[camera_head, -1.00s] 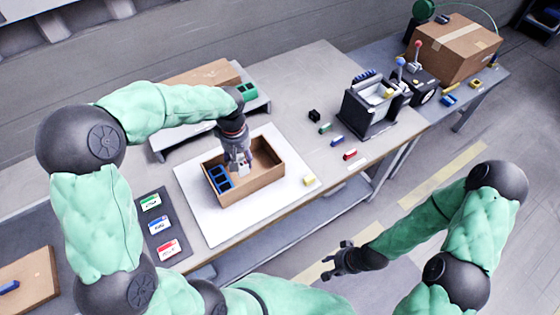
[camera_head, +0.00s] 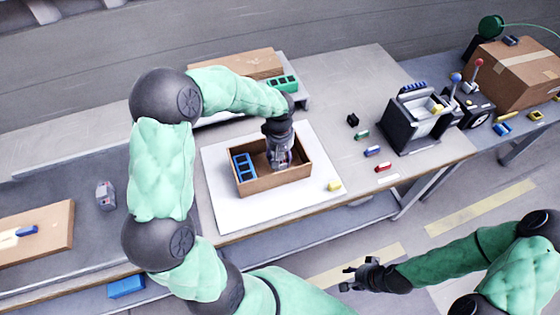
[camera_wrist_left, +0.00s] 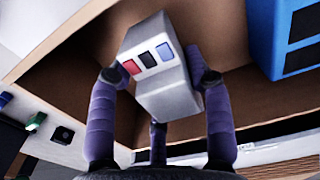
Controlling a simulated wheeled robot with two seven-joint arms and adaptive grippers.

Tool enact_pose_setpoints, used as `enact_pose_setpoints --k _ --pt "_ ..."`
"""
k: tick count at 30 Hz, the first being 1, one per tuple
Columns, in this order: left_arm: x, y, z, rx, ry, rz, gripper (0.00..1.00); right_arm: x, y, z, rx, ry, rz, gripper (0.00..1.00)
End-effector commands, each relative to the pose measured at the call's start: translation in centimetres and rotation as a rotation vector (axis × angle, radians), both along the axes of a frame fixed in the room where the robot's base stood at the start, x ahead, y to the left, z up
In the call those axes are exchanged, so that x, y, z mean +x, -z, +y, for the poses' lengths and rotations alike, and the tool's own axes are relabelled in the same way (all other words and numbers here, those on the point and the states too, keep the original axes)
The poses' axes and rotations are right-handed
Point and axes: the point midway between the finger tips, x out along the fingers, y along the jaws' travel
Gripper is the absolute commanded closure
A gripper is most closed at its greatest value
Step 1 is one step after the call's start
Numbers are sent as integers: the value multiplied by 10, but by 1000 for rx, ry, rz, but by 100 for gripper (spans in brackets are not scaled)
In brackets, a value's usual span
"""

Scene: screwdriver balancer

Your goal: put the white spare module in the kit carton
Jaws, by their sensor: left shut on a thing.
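The white module (camera_wrist_left: 160,70), a pale block with red, blue and black squares on one face, is between the fingers of my left gripper (camera_wrist_left: 157,78) in the left wrist view. The gripper is shut on it. In the head view, my left gripper (camera_head: 281,158) reaches down into the open brown kit carton (camera_head: 278,185), in its right half; the module is mostly hidden there. Whether it touches the carton floor I cannot tell. A blue two-opening block (camera_head: 243,167) stands in the carton's left end. My right gripper (camera_head: 351,278) is open and empty, off the table's front.
The carton stands on a white mat (camera_head: 222,210). A grey object (camera_head: 105,195) stands at left near a brown board (camera_head: 38,240).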

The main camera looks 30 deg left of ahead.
Motion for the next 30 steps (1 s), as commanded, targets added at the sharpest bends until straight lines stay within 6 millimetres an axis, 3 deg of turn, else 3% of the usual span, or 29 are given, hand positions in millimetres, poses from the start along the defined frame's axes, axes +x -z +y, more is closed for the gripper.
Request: enact_pose_setpoints --k 3,15,16,18,30 --pt "0 18 0 0 0 1 100 0 8 0 0 0 0 60" --pt "0 21 0 -1 0 -1 100 0 10 0 0 0 0 60" --pt "0 22 0 0 0 0 47 0 10 0 0 0 0 60" --pt "0 21 0 0 0 0 28 0 9 0 0 0 0 60" --pt "0 19 0 0 0 0 26 0 7 0 0 0 0 60"
